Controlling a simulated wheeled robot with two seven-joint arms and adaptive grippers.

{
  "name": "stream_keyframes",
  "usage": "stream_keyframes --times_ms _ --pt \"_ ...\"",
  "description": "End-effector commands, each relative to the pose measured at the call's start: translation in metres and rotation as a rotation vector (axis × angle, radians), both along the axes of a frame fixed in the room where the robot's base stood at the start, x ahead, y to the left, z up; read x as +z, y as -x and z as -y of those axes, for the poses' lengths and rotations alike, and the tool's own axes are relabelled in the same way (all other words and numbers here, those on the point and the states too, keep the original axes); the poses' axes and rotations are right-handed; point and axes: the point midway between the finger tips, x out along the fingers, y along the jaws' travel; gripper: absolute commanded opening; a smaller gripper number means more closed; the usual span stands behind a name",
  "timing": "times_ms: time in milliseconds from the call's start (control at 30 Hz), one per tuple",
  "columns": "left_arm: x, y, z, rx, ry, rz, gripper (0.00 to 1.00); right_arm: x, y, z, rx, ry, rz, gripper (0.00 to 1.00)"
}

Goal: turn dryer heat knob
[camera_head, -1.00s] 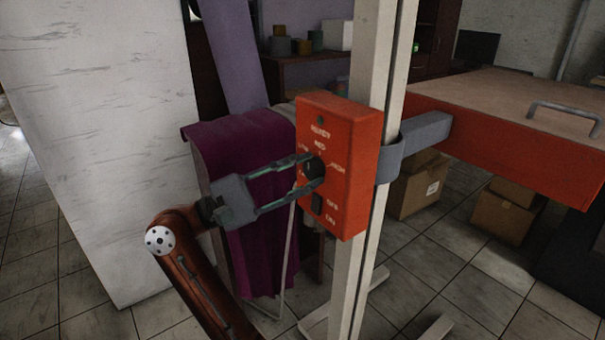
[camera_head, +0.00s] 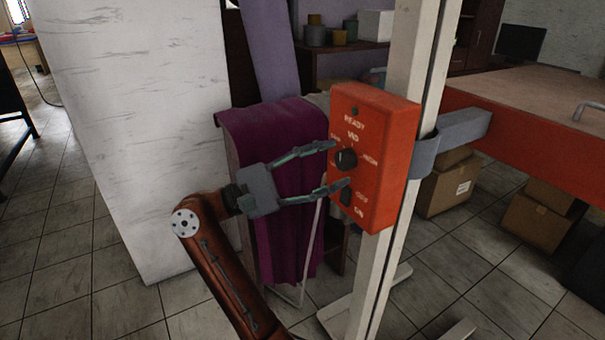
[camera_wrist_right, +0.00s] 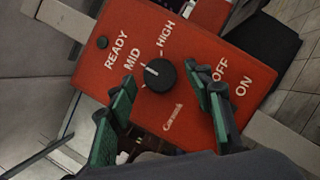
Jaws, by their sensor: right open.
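The heat knob (camera_head: 346,159) is a round black dial with a white pointer line on the face of the red dryer control box (camera_head: 386,150). In the right wrist view the knob (camera_wrist_right: 159,75) has its pointer near the MID mark. My right gripper (camera_head: 338,165) is open, its two fingers spread above and below the knob, apart from it. In the right wrist view the fingers (camera_wrist_right: 160,105) sit either side of the knob, one close to the OFF label. A black OFF/ON switch (camera_head: 346,197) is below the knob. My left gripper is not in view.
The box is fixed to a pale upright post (camera_head: 398,215). A purple cloth (camera_head: 282,185) hangs behind the gripper, beside a white panel (camera_head: 140,120). An orange-edged table (camera_head: 540,152) stands at right, with cardboard boxes (camera_head: 447,190) under it.

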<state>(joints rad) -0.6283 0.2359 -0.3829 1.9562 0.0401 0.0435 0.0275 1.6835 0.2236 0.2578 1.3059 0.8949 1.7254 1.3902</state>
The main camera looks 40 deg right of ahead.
Motion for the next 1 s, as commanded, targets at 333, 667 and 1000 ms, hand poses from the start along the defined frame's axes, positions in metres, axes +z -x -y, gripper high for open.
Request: stream_keyframes --times_ms 333,667,1000 --pt "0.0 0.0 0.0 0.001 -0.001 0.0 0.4 -0.017 -0.036 -0.061 0.003 -0.001 -0.003 0.47" --pt "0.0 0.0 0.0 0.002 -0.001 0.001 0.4 -0.027 -0.052 -0.089 0.0 0.0 -0.001 0.47" --pt "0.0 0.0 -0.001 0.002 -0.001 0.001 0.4 -0.028 -0.053 -0.091 0.001 -0.001 0.0 0.47"
